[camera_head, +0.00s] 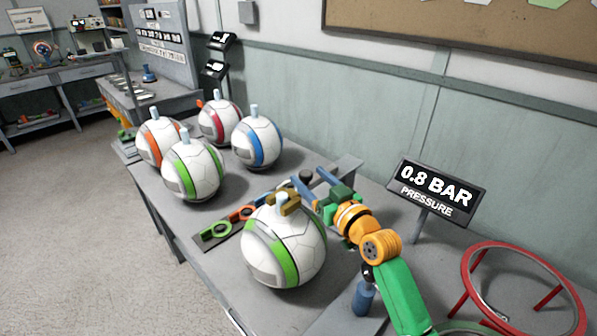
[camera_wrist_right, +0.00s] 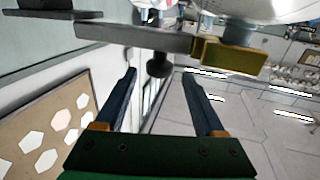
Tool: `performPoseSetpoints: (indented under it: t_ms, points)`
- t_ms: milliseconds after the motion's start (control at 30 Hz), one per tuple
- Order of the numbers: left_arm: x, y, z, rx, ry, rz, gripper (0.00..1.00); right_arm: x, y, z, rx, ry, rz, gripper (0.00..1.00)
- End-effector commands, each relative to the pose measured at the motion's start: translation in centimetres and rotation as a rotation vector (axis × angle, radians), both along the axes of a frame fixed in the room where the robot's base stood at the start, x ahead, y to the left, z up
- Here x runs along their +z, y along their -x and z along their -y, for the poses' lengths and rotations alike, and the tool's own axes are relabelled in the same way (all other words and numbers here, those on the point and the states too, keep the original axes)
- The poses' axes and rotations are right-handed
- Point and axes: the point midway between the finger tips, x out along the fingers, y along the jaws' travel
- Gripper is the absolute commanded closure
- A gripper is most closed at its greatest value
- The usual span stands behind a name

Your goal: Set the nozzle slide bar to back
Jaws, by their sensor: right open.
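The nozzle slide bar is a grey bar (camera_head: 347,170) behind the front ball, partly hidden by my right gripper. In the right wrist view the bar (camera_wrist_right: 130,36) carries a dark round knob (camera_wrist_right: 158,66) and meets a yellow-brown block (camera_wrist_right: 230,56). That block (camera_head: 288,208) sits at the top of the white, grey and green ball (camera_head: 285,255). My right gripper (camera_head: 308,180) is open, with its blue fingers on either side of the knob. In the wrist view the knob shows between the fingertips (camera_wrist_right: 159,72), with gaps on both sides. My left gripper is out of view.
Several balls with pale stems, one with blue panels (camera_head: 257,145), stand at the table's far end. A sign (camera_head: 437,188) reads 0.8 BAR PRESSURE. A red ring stand (camera_head: 467,270) is at right. A strip with coloured rings (camera_head: 215,233) lies left of the front ball.

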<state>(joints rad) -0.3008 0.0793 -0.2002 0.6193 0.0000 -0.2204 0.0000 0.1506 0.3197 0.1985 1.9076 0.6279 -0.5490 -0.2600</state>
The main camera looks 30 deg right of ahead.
Motion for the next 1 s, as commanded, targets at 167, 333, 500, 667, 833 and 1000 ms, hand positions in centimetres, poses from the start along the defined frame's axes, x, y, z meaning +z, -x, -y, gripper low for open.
performPoseSetpoints:
  t_ms: [167,333,500,667,833,1000]
  points:
    - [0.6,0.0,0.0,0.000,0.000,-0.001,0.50,0.3,-3.3,-0.3,0.000,-0.003,-0.001,0.29]
    - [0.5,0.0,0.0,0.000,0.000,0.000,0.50,0.2,-5.3,-0.4,-0.001,-0.002,-0.002,0.29]
    - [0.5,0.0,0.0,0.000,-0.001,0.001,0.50,0.2,-5.8,-0.5,0.000,0.001,-0.002,0.29]
    - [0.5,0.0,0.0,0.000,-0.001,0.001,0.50,0.1,-5.8,-0.5,0.000,0.000,-0.003,0.29]
    - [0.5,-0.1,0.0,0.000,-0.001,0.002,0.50,0.1,-5.8,-0.5,0.000,0.000,-0.003,0.75]
    - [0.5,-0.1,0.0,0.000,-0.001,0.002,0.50,0.1,-5.8,-0.5,0.000,0.000,-0.003,1.00]
